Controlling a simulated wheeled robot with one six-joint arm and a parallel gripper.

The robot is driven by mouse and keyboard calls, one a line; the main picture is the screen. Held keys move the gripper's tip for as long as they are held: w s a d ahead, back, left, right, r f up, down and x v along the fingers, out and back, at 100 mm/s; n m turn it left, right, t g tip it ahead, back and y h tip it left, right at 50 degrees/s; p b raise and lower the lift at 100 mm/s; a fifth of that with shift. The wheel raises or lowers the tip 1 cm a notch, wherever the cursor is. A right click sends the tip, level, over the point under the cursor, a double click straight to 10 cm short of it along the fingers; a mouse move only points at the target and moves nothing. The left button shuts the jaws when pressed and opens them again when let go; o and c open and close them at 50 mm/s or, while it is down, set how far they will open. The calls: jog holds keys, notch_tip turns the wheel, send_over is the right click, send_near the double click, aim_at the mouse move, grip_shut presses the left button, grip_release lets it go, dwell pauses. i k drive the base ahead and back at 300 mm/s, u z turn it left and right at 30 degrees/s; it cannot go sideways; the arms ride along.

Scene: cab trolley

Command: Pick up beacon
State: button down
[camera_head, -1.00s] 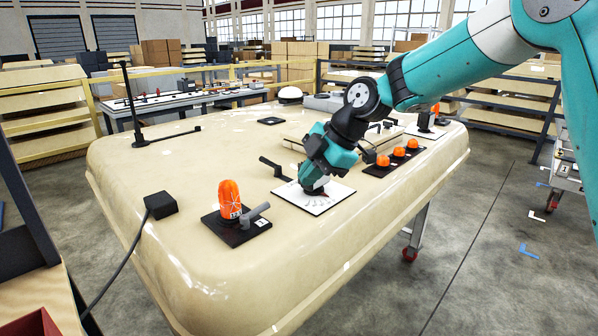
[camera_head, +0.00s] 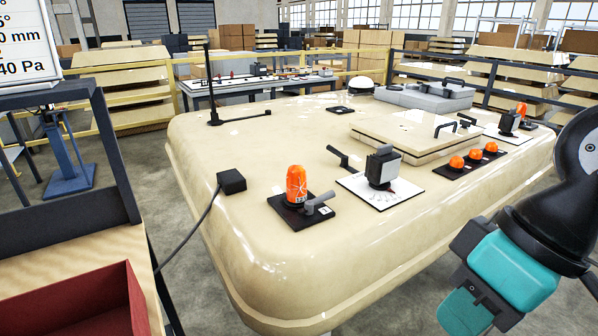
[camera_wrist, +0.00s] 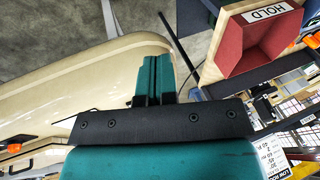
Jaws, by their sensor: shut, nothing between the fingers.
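An orange beacon (camera_head: 296,184) stands upright on a black base plate (camera_head: 322,213) near the front left of the cream cab roof. A grey lever (camera_head: 317,200) sits beside it on the same plate. A second orange beacon (camera_head: 521,109) stands far back at the right end of the roof. My gripper (camera_head: 466,312) is low at the right, beyond the roof's near edge and well apart from the front beacon. In the wrist view my gripper's fingers (camera_wrist: 153,78) are together with nothing between them. A small orange thing (camera_wrist: 14,148) shows at the left there.
A dark switch unit (camera_head: 382,167) stands on a white plate right of the front beacon. Several orange domes (camera_head: 473,156) and a raised hatch (camera_head: 420,134) lie beyond. A black box (camera_head: 231,181) with a cable is left. A red bin (camera_head: 85,305), labelled HOLD in the wrist view (camera_wrist: 262,45), stands front left.

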aim_at(297, 184)
jog(key=u, duration=0.45)
jog(key=i, duration=0.4)
jog(key=u, duration=1.1)
